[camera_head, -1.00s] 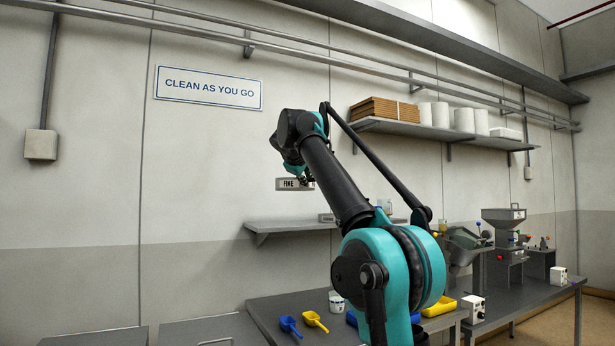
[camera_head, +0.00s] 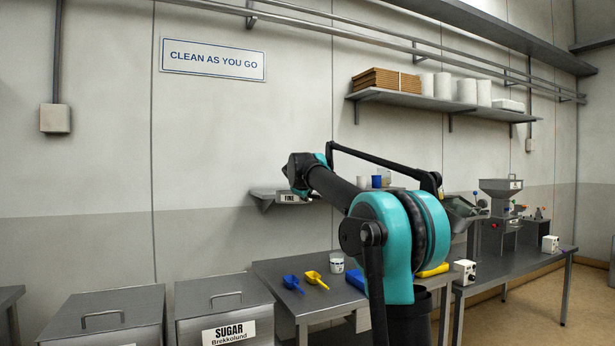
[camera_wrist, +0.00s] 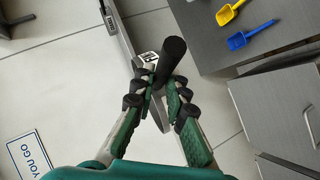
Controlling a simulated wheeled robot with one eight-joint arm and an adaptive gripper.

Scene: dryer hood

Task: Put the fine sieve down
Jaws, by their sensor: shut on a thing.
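My gripper (camera_wrist: 160,90) is shut on the fine sieve, whose black handle (camera_wrist: 172,55) stands out between the fingers in the wrist view. A grey curved band, seemingly part of the sieve, shows between the fingers. A white tag reading FINE (camera_head: 290,198) shows in the head view, level in the picture with the left end of the grey wall shelf (camera_head: 264,195). My arm hides most of the sieve and gripper there. I cannot tell whether the sieve touches the shelf.
A white cup (camera_head: 361,182) and a blue cup (camera_head: 376,182) stand farther right on the shelf. Below, a table (camera_head: 275,268) holds a blue scoop (camera_head: 292,283), a yellow scoop (camera_head: 316,279) and a white tub (camera_head: 336,263). Lidded bins (camera_head: 225,292) stand left of it.

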